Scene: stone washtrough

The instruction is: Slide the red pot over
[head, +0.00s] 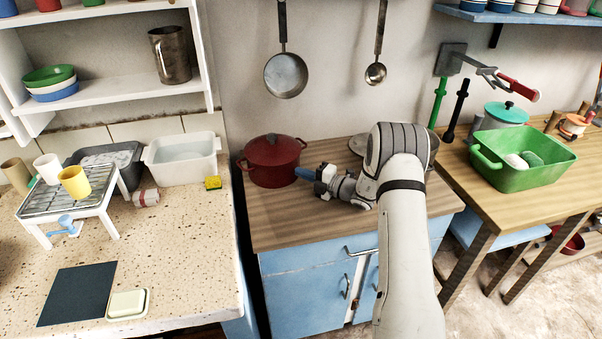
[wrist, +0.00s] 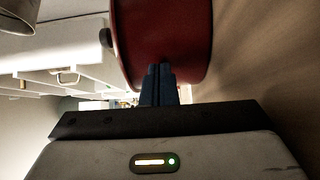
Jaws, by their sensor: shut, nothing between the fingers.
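The red pot (head: 272,162) stands upright with its lid on, at the back left of the wooden worktop (head: 330,215). It has a dark knob on the lid and a handle at each side. My gripper (head: 302,172) reaches in from the right, low beside the pot's right side. In the wrist view the red pot's wall (wrist: 165,40) fills the upper middle, and the blue fingertips (wrist: 158,72) are together, right up against it in the picture. I cannot tell whether they touch it. The fingers are shut and hold nothing.
A stone counter (head: 190,240) is left of the worktop across a narrow gap, with a white basin (head: 183,158) and a yellow sponge (head: 213,183). Grey lids or pans lie partly hidden behind my arm. The worktop's front is clear. A ladle (head: 376,72) hangs above.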

